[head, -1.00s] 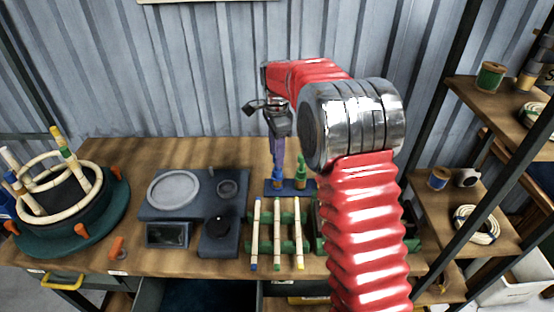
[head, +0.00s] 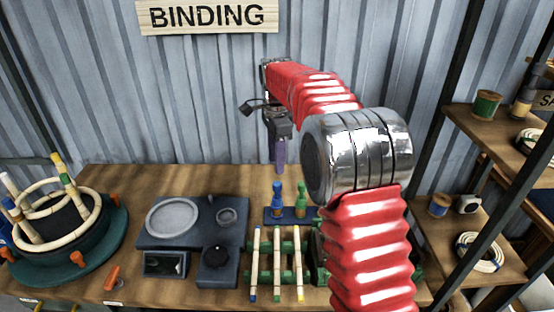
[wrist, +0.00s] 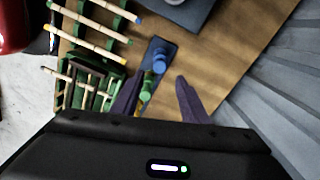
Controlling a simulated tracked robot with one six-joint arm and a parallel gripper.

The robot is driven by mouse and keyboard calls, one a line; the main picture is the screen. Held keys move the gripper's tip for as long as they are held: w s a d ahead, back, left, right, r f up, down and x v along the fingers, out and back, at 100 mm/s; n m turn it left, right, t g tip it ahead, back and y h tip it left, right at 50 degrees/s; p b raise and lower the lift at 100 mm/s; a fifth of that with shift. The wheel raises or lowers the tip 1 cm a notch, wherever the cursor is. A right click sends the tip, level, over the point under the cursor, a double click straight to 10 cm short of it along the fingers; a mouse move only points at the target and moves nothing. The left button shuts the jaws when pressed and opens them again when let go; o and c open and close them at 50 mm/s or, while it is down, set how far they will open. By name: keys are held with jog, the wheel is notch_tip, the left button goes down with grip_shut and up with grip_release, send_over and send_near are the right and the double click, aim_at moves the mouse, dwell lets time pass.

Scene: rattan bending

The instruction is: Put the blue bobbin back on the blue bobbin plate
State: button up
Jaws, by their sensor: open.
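The blue bobbin (head: 276,197) stands upright on the left part of the small dark blue bobbin plate (head: 291,222). A green bobbin (head: 300,199) stands to its right on the same plate. My gripper (head: 279,170) is open and empty, above the blue bobbin and apart from it. In the wrist view, the blue bobbin (wrist: 159,62) shows just beyond the space between the fingertips of my gripper (wrist: 158,79). The plate (wrist: 158,43) lies under it. The green bobbin (wrist: 145,93) is partly hidden by the left finger.
A green rack (head: 279,252) with several rattan sticks stands in front of the plate. A dark scale-like unit (head: 191,222) is to the left, and a round rattan frame (head: 62,210) at far left. Shelves at right hold a blue thread spool (head: 438,205) and a green spool (head: 487,103).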

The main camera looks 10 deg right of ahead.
jog(key=shift+r, duration=0.1)
jog(key=s+r+n+t, duration=0.1)
jog(key=s+r+n, duration=0.2)
jog(key=s, duration=0.3)
jog(key=s+d+r+n+t, duration=0.1)
jog(key=s+r+n, duration=0.2)
jog(key=s, duration=0.3)
jog(key=s+r+n+t, duration=0.1)
jog(key=s+r+n, duration=0.15)
jog(key=s, duration=0.45)
jog(key=s+f+n+t, duration=0.1)
jog(key=s+n, duration=0.3)
jog(key=s, duration=0.4)
jog(key=s+f+n+t, duration=0.1)
jog(key=s+f+n, duration=0.3)
jog(key=s, duration=0.5)
jog(key=shift+s+d+f+t, duration=0.15)
jog(key=shift+d+f+t, duration=0.1)
jog(key=shift+f+t, duration=0.05)
